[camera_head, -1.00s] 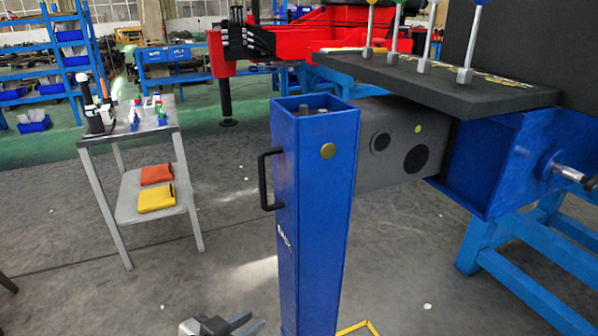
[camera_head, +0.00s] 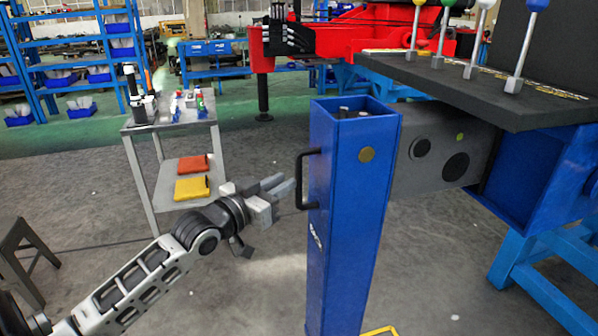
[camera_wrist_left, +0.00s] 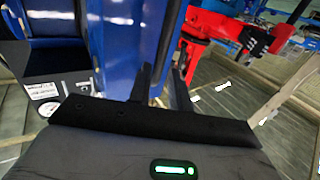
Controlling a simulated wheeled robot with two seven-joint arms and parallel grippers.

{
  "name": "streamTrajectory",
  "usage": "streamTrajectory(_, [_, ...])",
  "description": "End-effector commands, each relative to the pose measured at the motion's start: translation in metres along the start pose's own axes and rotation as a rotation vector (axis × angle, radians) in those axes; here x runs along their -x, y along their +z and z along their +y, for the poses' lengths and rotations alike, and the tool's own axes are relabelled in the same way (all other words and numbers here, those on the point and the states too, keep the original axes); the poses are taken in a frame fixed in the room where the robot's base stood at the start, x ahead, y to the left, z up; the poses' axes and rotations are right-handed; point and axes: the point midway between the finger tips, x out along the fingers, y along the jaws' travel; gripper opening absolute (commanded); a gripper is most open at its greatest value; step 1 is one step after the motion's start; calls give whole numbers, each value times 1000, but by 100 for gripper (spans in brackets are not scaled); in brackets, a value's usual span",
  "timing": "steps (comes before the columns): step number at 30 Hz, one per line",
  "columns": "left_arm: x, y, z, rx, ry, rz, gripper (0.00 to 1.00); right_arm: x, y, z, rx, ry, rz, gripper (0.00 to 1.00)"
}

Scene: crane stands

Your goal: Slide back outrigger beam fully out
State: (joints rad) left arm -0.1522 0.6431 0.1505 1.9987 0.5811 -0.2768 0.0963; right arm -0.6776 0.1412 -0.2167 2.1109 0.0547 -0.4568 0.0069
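The back outrigger appears to be the grey beam (camera_head: 440,155) with round dark marks, partly out of a blue housing (camera_head: 535,175). A blue upright leg (camera_head: 350,220) stands at its outer end. A black handle (camera_head: 302,180) is on the leg's left face. My left gripper (camera_head: 284,186) is just left of the handle, fingers pointing at it. In the left wrist view its two dark fingers (camera_wrist_left: 163,82) are apart, beside a blue surface that looks like the leg. I see nothing clearly held between them. My right gripper is not in view.
A black board (camera_head: 450,85) with several ball-topped levers lies above the housing. A metal cart (camera_head: 170,125) with tools and folded cloths stands at the left, a dark stool (camera_head: 22,250) at lower left. The floor left of the leg is mostly clear.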

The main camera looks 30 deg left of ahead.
Motion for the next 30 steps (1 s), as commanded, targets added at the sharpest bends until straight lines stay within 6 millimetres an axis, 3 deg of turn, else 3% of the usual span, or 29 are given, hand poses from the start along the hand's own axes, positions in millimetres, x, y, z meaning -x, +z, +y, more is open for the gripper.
streamTrajectory(6, [-39,-2,0,-1,0,2,20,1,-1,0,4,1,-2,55])
streamTrajectory(12, [-58,0,0,0,1,0,20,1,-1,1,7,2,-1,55])
streamTrajectory(22, [-62,0,0,-1,0,-1,20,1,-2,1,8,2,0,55])
streamTrajectory(23, [-62,0,0,-1,0,-1,17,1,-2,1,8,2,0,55])
streamTrajectory(25, [-61,0,0,-1,0,-1,0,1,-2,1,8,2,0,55])
streamTrajectory(30, [-61,0,0,-2,1,-1,0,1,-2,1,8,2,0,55])
